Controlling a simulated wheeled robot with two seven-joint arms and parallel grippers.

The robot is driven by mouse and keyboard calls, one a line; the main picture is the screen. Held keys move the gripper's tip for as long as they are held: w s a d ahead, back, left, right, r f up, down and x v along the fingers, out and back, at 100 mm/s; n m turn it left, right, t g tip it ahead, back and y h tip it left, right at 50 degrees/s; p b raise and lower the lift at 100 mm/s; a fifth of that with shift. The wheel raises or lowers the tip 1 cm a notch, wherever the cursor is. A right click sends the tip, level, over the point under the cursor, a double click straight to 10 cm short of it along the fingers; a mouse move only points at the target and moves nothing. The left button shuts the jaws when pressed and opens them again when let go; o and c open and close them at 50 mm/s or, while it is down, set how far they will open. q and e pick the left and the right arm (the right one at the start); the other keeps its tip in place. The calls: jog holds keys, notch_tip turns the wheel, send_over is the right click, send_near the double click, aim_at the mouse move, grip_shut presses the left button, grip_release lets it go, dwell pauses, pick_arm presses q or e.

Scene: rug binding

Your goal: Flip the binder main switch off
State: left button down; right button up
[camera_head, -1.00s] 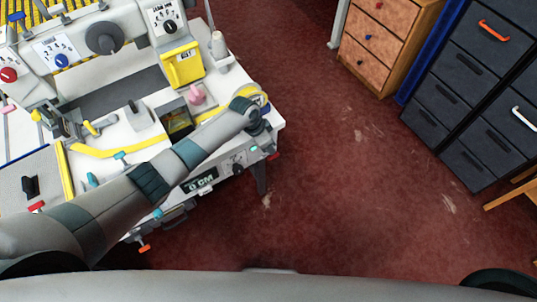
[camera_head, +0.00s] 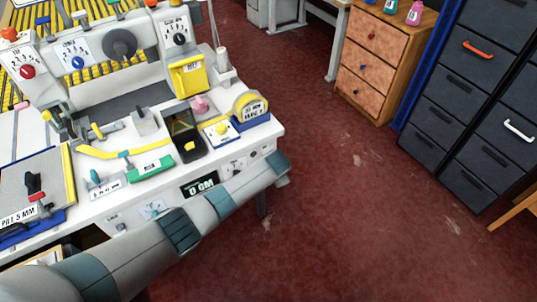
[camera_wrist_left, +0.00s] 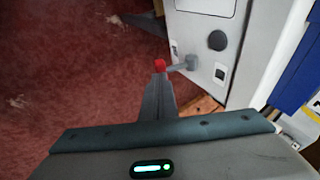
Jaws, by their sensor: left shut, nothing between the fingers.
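The binder (camera_head: 155,193) is a white bench-like machine at the left of the head view. In the left wrist view, a grey lever with a red tip (camera_wrist_left: 160,64), which looks like the main switch, sticks out from the machine's pale side panel (camera_wrist_left: 225,22). Small white labels sit above and below its base. My left gripper (camera_wrist_left: 159,82) is shut and empty, its fingertips right by the red tip; I cannot tell whether they touch. In the head view my left arm runs along the machine's front to its right corner, and its fingers are hidden. My right gripper is out of view.
A round dark knob (camera_wrist_left: 217,40) is on the same panel. Wooden drawers (camera_head: 371,65) and dark cabinets (camera_head: 440,110) stand at the right of the head view. The red floor (camera_head: 350,210) between them and the machine is clear.

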pick_arm(q)
jog(key=shift+s+d+f, duration=0.1)
jog(key=shift+s+f, duration=0.1)
jog(key=shift+f, duration=0.75)
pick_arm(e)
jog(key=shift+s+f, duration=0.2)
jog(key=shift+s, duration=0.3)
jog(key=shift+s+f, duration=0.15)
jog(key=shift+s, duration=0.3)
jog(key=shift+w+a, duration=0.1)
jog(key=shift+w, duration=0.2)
pick_arm(q)
jog(key=shift+r, duration=0.1)
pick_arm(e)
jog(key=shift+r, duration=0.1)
